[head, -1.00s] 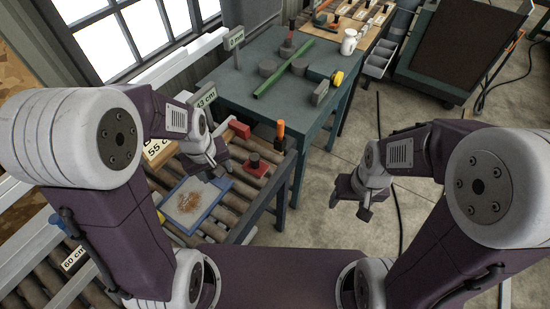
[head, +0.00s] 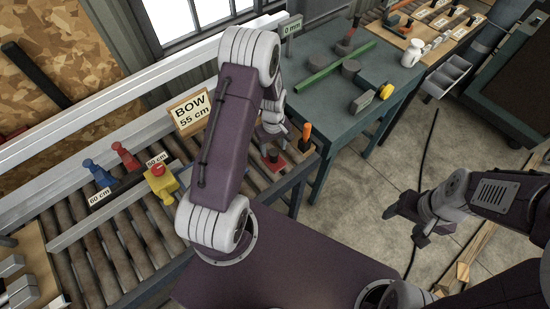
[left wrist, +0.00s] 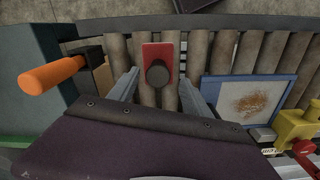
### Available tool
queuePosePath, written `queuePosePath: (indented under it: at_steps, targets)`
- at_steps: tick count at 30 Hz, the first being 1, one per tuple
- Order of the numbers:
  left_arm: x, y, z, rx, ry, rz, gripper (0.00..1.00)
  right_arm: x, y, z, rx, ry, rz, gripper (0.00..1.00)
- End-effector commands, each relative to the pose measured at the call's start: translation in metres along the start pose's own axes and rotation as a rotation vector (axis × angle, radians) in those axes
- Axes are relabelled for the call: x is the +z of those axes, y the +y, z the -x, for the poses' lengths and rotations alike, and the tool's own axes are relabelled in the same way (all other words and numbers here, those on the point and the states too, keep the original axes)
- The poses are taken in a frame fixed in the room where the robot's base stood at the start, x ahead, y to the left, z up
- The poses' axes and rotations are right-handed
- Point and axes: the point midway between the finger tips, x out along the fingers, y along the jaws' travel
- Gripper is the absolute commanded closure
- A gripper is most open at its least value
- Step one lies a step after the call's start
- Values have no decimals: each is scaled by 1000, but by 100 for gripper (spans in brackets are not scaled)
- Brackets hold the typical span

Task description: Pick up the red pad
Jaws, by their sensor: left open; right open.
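The red pad (head: 274,165) with a dark round knob lies on the roller conveyor, partly hidden behind my left arm in the head view. In the left wrist view the red pad (left wrist: 149,52) shows whole, upper centre, its knob facing me. My left gripper (head: 270,136) is open and empty. In the left wrist view its fingers (left wrist: 158,92) stand either side of the pad's near part in the picture; I cannot tell the height between them. My right gripper (head: 405,217) is open and empty over the floor at the right.
An orange-handled tool (left wrist: 52,75) stands beside the pad. A blue-rimmed tray (left wrist: 288,92) and a yellow block with a red top (left wrist: 298,126) are at the wrist view's right. The green table (head: 336,100) holds several items. Floor in front of the table is mostly clear.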

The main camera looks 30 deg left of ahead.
Motion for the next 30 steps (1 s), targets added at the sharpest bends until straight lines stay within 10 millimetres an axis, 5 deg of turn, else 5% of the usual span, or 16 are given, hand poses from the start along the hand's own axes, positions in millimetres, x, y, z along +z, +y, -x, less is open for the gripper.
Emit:
queuePosePath:
  at_steps: [5, 12, 20, 26, 30]
  targets:
    - [0, 1, -9, -2, -2, -1, 43, -1, 0, 7, 0, 0, 0, 35]
    - [0, 4, -47, -1, -1, -1, 43, -2, 0, 18, 0, 0, 0, 35]
    - [0, 4, -52, 1, 1, -1, 43, -2, 0, 17, 0, 0, 0, 35]
    - [0, 4, -52, 1, 1, -1, 96, -2, 0, 17, 0, 0, 0, 35]
    - [0, 4, -52, 1, 1, -1, 100, -2, 0, 17, 0, 0, 0, 35]
